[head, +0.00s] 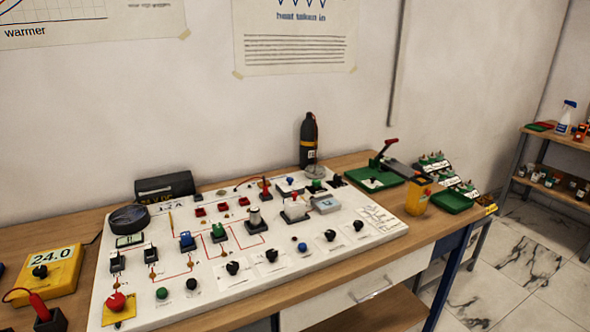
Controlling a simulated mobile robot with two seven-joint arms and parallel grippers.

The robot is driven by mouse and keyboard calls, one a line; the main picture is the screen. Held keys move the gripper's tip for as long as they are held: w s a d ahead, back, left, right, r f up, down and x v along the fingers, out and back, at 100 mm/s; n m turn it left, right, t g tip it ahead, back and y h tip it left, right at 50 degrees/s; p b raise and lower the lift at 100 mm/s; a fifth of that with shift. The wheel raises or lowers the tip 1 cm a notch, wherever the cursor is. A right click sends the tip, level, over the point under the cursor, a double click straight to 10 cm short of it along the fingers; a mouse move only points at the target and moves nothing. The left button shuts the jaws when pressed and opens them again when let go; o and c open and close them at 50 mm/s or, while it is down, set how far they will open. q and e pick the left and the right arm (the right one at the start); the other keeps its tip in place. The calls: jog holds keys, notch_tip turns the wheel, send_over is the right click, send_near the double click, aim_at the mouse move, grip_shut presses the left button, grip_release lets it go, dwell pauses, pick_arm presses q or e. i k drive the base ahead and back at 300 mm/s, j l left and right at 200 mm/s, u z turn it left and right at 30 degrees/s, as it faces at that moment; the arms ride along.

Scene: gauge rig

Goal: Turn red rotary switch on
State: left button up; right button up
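A white panel (215,285) with many controls lies on the wooden table. Near its front left corner is a red round knob (116,301) on a yellow plate. Small red parts (198,209) sit in a row further back on the panel. Several black rotary knobs (233,268) line the front half. I cannot tell for sure which red control is the rotary switch, or its setting. Neither of my grippers is in view.
A yellow box marked 24.0 (62,274) and a red-handled device (40,307) stand left of the panel. A dark bottle (309,142) stands behind it.

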aim_at(116, 301)
jog(key=u, duration=1.4)
jog(key=k+l+z, duration=0.1)
jog(key=l, duration=0.4)
